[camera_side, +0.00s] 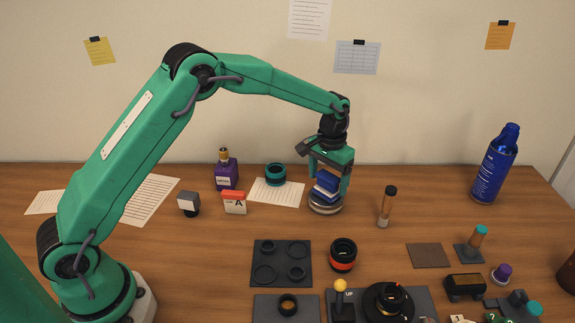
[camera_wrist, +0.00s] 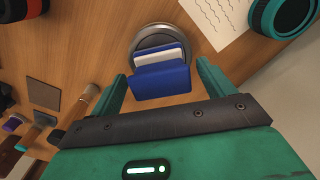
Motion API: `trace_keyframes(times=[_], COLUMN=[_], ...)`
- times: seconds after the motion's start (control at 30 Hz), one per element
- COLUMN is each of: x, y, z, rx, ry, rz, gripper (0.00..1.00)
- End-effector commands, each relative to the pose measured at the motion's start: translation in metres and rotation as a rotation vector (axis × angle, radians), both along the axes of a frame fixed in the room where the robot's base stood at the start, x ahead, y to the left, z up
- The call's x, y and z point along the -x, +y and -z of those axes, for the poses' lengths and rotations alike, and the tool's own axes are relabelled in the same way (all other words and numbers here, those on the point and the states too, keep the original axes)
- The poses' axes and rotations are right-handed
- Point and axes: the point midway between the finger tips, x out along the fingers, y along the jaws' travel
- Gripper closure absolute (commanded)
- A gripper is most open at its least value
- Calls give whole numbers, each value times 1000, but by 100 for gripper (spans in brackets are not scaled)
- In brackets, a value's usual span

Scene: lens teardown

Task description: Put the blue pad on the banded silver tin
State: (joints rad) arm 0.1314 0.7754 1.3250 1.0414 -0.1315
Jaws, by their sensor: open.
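The banded silver tin (camera_side: 325,207) stands on the desk below my gripper, and its round rim shows in the wrist view (camera_wrist: 141,50). The blue pad (camera_side: 327,184), with a pale layer between blue faces, is over the tin and looks tilted; it also shows in the wrist view (camera_wrist: 160,82). It appears to rest on the tin, though the contact is partly hidden. My gripper (camera_side: 331,176) points down around the pad. In the wrist view its fingers (camera_wrist: 160,72) stand apart on either side of the pad, with gaps visible.
A teal ring (camera_side: 275,174) and a paper sheet (camera_side: 277,192) lie left of the tin. A purple bottle (camera_side: 227,172) stands farther left. A brush-like cylinder (camera_side: 387,207) stands to the right. A dark tray (camera_side: 281,263) and a red-banded lens part (camera_side: 343,254) are in front.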

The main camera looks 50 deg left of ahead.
Motion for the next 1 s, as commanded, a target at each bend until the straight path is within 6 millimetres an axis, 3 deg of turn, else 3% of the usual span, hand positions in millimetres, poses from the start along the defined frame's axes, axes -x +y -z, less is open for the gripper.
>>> trace_keyframes(times=[0.37,1.0], x=[0,0], y=[0,0], z=[-20,-112], rx=[0,0], ry=[-2,-1], rz=[0,0], gripper=[19,19])
